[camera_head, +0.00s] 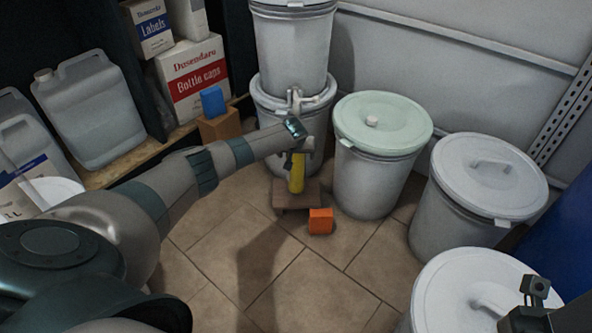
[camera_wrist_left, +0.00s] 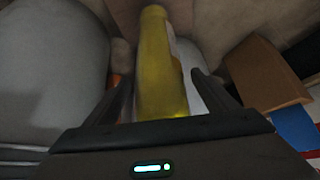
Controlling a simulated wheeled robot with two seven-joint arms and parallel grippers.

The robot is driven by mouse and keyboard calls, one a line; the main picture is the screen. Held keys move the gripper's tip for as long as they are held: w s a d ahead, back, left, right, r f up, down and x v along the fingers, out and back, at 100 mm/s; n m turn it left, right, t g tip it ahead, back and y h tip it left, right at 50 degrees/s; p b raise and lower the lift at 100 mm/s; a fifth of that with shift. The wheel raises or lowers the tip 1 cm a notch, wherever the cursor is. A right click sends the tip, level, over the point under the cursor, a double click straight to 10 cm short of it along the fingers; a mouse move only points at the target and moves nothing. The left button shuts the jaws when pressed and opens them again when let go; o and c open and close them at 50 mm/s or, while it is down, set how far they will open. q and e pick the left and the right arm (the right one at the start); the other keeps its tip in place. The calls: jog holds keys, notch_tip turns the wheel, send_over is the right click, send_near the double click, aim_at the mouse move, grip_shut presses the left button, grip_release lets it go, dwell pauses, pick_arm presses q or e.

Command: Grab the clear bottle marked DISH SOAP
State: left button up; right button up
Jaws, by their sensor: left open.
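A bottle with yellow contents (camera_head: 297,176) stands on a low brown block (camera_head: 284,194) on the floor, in front of the stacked drums. It also shows in the left wrist view (camera_wrist_left: 160,65), with a pale label strip along its right side; I cannot read the text. My left gripper (camera_head: 295,155) is at the bottle, partly hidden by its own wrist. In the left wrist view the open fingers (camera_wrist_left: 161,82) are on either side of the bottle, with a gap on the right. A dark part of my right arm or gripper (camera_head: 532,305) shows at the lower right; its jaws are unclear.
Stacked grey drums (camera_head: 290,50) stand behind the bottle. A green-lidded drum (camera_head: 378,165) and other grey drums (camera_head: 455,205) stand to the right. An orange block (camera_head: 320,222) is in front of the bottle. A blue block (camera_head: 213,101) rests on a brown box (camera_head: 219,126) at left.

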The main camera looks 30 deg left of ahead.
pick_arm(q)
jog(key=shift+b+x, duration=0.45)
jog(key=shift+x, duration=0.5)
grip_shut()
jog(key=shift+r, duration=0.1)
